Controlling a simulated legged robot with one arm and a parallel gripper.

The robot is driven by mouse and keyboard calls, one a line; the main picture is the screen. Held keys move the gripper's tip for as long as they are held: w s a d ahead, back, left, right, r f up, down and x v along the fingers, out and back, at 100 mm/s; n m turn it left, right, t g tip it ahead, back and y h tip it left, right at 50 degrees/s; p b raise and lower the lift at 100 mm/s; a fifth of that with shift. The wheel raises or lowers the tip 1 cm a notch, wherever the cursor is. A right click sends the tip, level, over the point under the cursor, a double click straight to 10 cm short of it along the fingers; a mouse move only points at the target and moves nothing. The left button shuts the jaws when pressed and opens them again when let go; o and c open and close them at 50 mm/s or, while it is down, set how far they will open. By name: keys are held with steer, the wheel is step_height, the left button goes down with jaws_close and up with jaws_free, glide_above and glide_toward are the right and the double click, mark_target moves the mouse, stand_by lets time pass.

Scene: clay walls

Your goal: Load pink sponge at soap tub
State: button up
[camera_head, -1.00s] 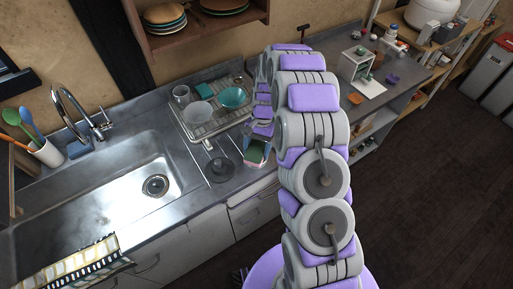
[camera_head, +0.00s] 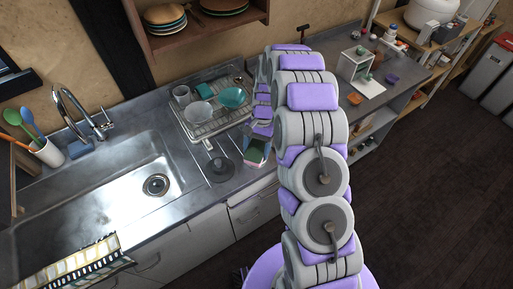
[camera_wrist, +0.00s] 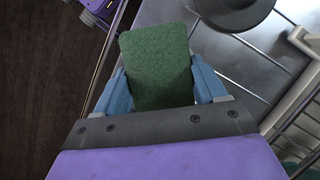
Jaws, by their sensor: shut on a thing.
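My gripper (camera_wrist: 162,88) is shut on the sponge (camera_wrist: 157,60), with one blue finger at each side of it. In the wrist view the sponge shows a dark green scouring face. In the head view the sponge (camera_head: 256,152) shows green with a pinkish edge, held near the counter's front edge. A dark round dish with a small upright post (camera_head: 219,168) stands on the counter to the left of the sponge. It may be the soap tub, but I cannot tell. Its grey rounded edge also shows in the wrist view (camera_wrist: 232,12), apart from the sponge.
A dish rack (camera_head: 212,125) with bowls and a cup stands behind the dark dish. The sink (camera_head: 110,200) and tap (camera_head: 85,115) are at left. A small white stand (camera_head: 357,65) is on the right counter. Dark floor lies in front.

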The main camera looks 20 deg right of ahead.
mark_target(257, 148)
stand_by(0.4)
steer(key=shift+r+p, duration=1.7)
steer(key=shift+r, duration=1.75)
steer(key=shift+r, duration=0.1)
